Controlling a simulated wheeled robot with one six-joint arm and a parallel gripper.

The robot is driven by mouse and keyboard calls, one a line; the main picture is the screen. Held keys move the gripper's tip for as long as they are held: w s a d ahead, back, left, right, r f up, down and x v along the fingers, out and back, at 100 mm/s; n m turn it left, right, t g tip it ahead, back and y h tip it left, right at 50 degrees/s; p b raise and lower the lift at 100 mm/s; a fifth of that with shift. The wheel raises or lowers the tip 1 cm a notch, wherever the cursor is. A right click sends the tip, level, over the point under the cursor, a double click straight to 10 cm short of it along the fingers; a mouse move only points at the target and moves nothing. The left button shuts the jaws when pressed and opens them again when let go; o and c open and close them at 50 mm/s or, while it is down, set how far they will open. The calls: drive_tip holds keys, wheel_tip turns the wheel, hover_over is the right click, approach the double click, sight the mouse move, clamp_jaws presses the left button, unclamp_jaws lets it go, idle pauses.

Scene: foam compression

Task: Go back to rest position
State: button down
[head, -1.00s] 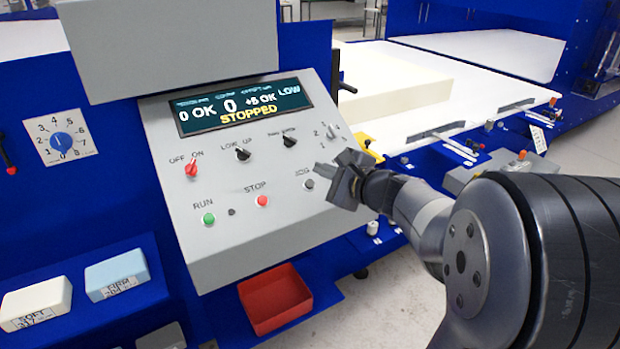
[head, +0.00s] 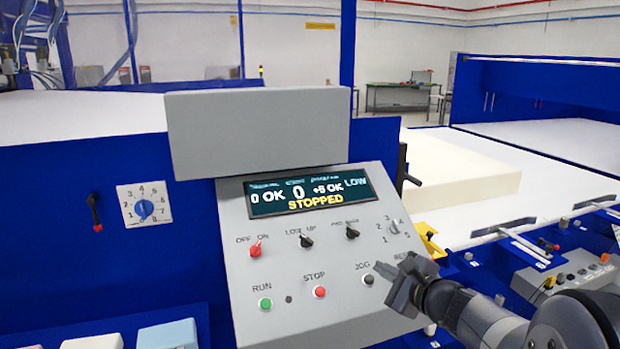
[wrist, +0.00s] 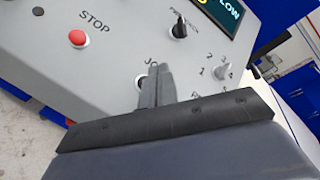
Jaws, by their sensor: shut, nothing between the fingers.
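My gripper (head: 384,277) is shut and empty, in front of the lower right of the grey control panel (head: 330,316). In the wrist view its two fingers (wrist: 156,86) lie together and partly cover the JOG button and its label. I cannot tell whether the fingertips touch the panel. The display (head: 308,191) reads "0 OK", "0", "+5 OK", "LOW" and "STOPPED". The green RUN button (head: 265,303), the red STOP button (head: 319,291) and the red OFF/ON switch (head: 255,249) are in plain view.
A blue machine body surrounds the panel, with a numbered dial (head: 144,207) and a red-tipped lever (head: 96,212) at left. A cream foam block (head: 470,184) lies on the white bed behind my arm. A yellow part (head: 430,240) sits right of the panel.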

drive_tip(key=s+r+p, duration=0.1)
drive_tip(key=r+p, duration=0.1)
drive_tip(key=r, duration=0.1)
drive_tip(key=s+r, duration=0.1)
drive_tip(key=shift+s+d+r+p, duration=0.2)
drive_tip(key=shift+s+d+p, duration=0.15)
drive_tip(key=shift+d+p, duration=0.05)
drive_tip(key=shift+f, duration=0.1)
drive_tip(key=w+f+b, duration=0.2)
drive_tip(key=f+b, duration=0.1)
drive_tip(key=w+f+b, duration=0.1)
drive_tip(key=shift+a+f+b, duration=0.35)
drive_tip(key=shift+a+f, duration=0.05)
drive_tip(key=shift+b, duration=0.85)
